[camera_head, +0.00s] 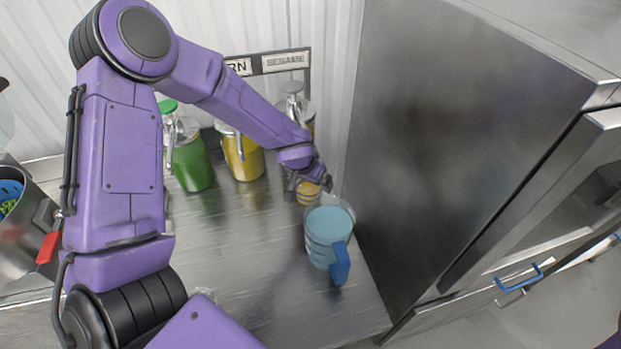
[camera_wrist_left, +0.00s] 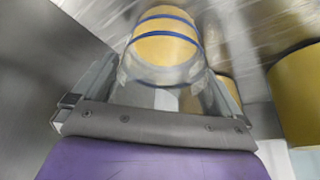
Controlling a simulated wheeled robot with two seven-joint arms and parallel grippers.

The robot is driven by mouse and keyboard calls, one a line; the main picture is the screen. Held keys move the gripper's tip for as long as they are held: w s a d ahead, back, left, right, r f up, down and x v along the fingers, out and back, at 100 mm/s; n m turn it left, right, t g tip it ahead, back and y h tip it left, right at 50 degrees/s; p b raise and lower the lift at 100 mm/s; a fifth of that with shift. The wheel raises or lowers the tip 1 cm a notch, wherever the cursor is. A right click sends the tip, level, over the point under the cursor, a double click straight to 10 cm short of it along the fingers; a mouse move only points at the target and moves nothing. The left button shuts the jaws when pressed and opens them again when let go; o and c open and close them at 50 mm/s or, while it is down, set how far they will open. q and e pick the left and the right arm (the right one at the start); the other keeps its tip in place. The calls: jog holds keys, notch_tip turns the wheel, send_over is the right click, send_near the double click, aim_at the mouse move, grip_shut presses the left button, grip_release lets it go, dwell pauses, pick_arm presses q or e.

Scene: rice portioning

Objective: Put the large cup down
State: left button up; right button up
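The large cup (camera_head: 329,238) is a pale blue, see-through cup with ring marks and a blue handle pointing to the front. It looks upright, low at the right end of the metal counter; whether its base touches the counter I cannot tell. My left gripper (camera_head: 323,190) is at its far side, partly hidden. In the left wrist view, the gripper's fingers (camera_wrist_left: 162,76) lie on both sides of a see-through cup with blue bands (camera_wrist_left: 165,35) and look closed on it. Yellow shows in or through that cup. My right gripper is out of view.
A tall steel cabinet (camera_head: 450,120) stands close to the cup's right. Green (camera_head: 192,165) and yellow (camera_head: 243,155) dispensers and one under the sesame label (camera_head: 294,100) stand behind. A steel container (camera_head: 30,240) is at far left. Counter (camera_head: 250,250) left of the cup is clear.

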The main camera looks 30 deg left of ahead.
pick_arm(q)
jog(key=shift+r, duration=0.35)
jog(key=shift+s+d+r, duration=0.1)
jog(key=shift+s+r, duration=0.2)
jog(key=shift+r, duration=0.35)
jog(key=shift+s+f+b, duration=0.2)
jog(key=shift+s+b, duration=0.05)
jog(key=shift+s, duration=0.3)
jog(key=shift+s+f+b, duration=0.2)
jog(key=shift+s+b, duration=0.05)
jog(key=shift+s, duration=0.25)
jog(key=s, duration=0.3)
jog(key=s+b, duration=0.1)
jog(key=s, duration=0.6)
jog(key=shift+d+r+b, duration=0.2)
jog(key=shift+d+b, duration=0.15)
jog(key=shift+d, duration=0.05)
